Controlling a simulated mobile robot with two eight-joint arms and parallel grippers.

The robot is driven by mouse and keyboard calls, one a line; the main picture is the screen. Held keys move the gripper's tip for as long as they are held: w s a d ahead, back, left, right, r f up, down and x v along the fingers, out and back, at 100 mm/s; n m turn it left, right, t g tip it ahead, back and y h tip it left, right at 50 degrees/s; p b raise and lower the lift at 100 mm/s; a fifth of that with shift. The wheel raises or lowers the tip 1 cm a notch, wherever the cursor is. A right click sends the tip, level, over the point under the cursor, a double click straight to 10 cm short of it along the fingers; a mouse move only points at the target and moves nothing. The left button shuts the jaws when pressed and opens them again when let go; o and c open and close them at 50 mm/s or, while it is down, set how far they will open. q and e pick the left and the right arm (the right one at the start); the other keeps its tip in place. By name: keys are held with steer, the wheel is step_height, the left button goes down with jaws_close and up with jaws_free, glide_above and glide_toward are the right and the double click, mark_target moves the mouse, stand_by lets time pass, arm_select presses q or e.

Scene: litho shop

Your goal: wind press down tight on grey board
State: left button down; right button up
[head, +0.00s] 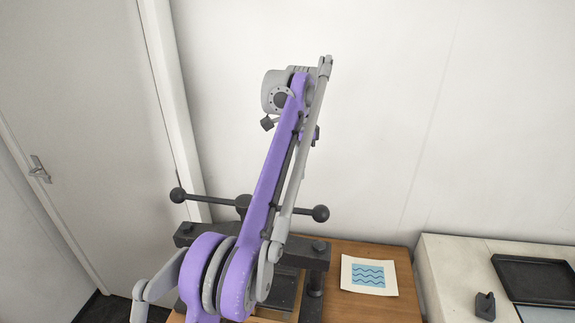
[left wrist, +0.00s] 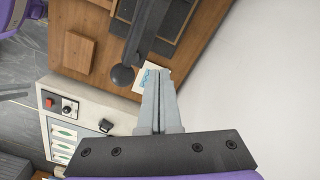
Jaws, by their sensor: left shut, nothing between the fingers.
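The press (head: 305,250) is a dark frame on a wooden bench, with a long cross handle (head: 213,200) ending in black balls. My left arm stands in front of it and hides its screw and much of its middle. A dark grey flat surface (head: 287,288) shows under the crossbeam; I cannot tell if it is the grey board. In the left wrist view, my left gripper (left wrist: 159,76) is shut and empty, its fingertips just right of a handle ball (left wrist: 122,75); contact is unclear. In the head view, my arm mostly hides this gripper above the handle. My right gripper is out of view.
A print with blue waves (head: 369,276) lies on the bench (head: 385,312), right of the press. A pale counter (head: 455,275) at right carries a black tray (head: 535,278) and a small dark holder (head: 485,305). A wall stands close behind.

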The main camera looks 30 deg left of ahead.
mark_target(196, 198)
arm_select(q)
step_height(196, 198, down, 10)
steer(key=s, duration=0.1)
steer(key=s+a+f+b, duration=0.1)
steer(key=s+a+b, duration=0.15)
steer(key=s, duration=1.65)
steer(key=s+a, duration=0.2)
steer(key=a, duration=1.3)
steer(key=w+a+p, duration=0.1)
steer(key=w+a, duration=0.3)
steer(key=w, duration=0.1)
steer(key=w+a+p, duration=0.1)
steer(key=w+a, duration=0.2)
steer(key=shift+w+f+p, duration=0.1)
steer(key=shift+f+p, duration=0.15)
steer(key=shift+p, duration=0.05)
steer(key=shift+w+a, duration=0.25)
steer(key=shift+w, duration=0.25)
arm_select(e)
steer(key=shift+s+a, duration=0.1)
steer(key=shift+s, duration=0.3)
